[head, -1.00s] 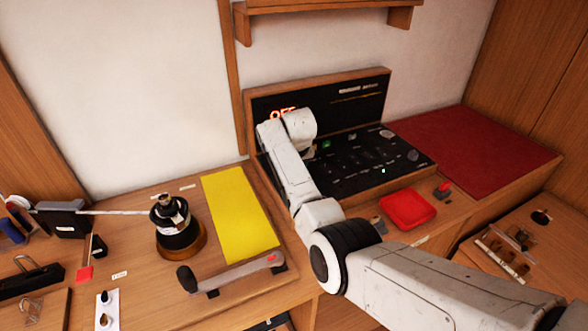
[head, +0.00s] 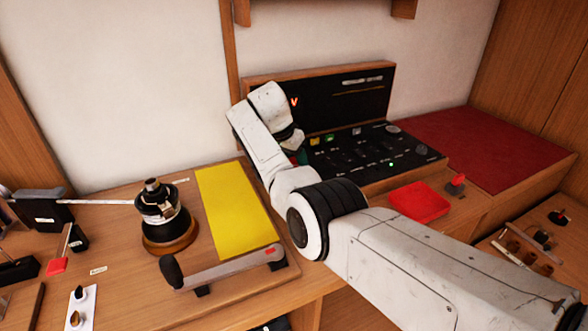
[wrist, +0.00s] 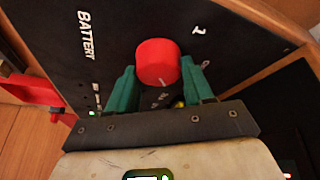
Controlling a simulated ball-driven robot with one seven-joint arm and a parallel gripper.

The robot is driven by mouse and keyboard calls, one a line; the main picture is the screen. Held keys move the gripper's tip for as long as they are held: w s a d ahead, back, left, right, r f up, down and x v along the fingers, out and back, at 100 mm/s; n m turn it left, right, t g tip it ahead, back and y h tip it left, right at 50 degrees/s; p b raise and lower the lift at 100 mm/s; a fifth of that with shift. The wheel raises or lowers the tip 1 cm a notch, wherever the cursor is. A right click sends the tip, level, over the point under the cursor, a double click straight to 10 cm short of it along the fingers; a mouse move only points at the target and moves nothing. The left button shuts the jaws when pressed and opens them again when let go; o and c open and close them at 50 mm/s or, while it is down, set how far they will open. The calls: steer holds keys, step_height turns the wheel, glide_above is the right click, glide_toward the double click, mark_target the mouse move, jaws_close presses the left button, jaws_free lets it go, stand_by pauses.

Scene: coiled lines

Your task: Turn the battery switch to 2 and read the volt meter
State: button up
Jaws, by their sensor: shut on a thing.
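The battery switch is a round red knob (wrist: 157,60) on a black panel lettered BATTERY (wrist: 87,35) in the wrist view. My gripper (wrist: 158,68) has its two green fingers on either side of the knob and is shut on it. A small pale mark shows on the knob's lower edge; the lettering near it is too small to read. A pale numeral stands right of the knob. In the head view the volt meter display (head: 294,101) shows a lit orange-red V; the rest of its reading is hidden behind my arm.
The black switch panel (head: 365,158) has a small green light. A red tray (head: 418,202) sits in front of it. A yellow sheet (head: 232,212), a winch (head: 166,215) and a grey-handled lever (head: 225,268) lie left of my arm.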

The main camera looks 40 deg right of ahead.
steer(key=shift+f+m+g+b, duration=0.15)
steer(key=shift+m+g+b, duration=0.25)
steer(key=shift+m+b, duration=0.75)
steer(key=o, duration=1)
steer(key=shift+o, duration=0.2)
steer(key=shift+r, duration=0.25)
steer(key=v, duration=1)
steer(key=shift+r+b, duration=0.25)
steer(key=shift+b, duration=0.1)
steer(key=shift+w+a, duration=0.1)
steer(key=shift+a, duration=0.05)
